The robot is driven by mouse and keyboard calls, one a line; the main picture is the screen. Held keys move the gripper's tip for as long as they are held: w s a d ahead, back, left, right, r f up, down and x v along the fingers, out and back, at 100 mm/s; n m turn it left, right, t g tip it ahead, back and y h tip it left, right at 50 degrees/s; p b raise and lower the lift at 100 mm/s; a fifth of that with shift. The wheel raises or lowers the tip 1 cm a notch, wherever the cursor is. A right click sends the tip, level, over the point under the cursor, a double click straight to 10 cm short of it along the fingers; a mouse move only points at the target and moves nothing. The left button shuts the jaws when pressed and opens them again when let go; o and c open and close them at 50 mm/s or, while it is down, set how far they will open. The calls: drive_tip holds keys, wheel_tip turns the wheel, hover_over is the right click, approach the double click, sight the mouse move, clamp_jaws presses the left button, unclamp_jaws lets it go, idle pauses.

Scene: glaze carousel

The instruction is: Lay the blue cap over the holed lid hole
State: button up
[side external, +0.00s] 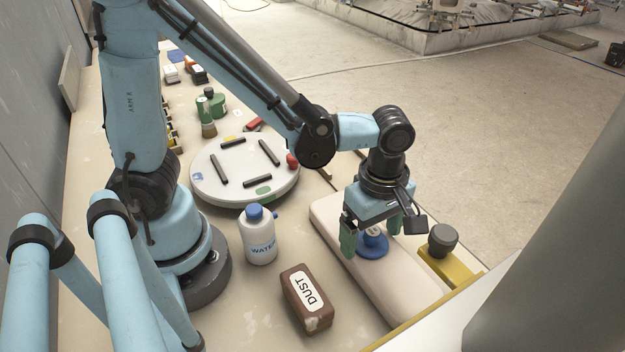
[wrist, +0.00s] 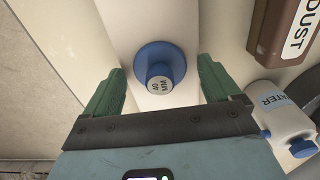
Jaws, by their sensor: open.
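A blue round cap (side external: 371,246) with a raised knob rests on a long, pale, rounded slab (side external: 330,215). In the wrist view the blue cap (wrist: 158,58) lies near the picture's middle, its light knob top bearing small dark lettering. My gripper (side external: 373,240) is open above the slab, with its green fingers on either side of the cap. In the wrist view my gripper (wrist: 161,88) shows a gap between each finger and the cap's rim. I see no hole in the slab, and cannot identify a holed lid.
A white water bottle (side external: 260,240) with a blue top and a brown DUST block (side external: 306,300) stand left of the slab. A round turntable (side external: 244,180) with dark bars lies behind. A dark knob on a yellow base (side external: 442,242) is right of the slab.

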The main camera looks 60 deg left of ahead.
sight(373, 230)
drive_tip(key=shift+r, duration=0.15)
wheel_tip(373, 230, up, 12)
drive_tip(key=a+f+m+t, duration=0.2)
drive_tip(key=a+m+t, duration=0.5)
drive_tip(key=a+m, duration=0.5)
drive_tip(key=m, duration=0.6)
drive_tip(key=shift+a, duration=0.25)
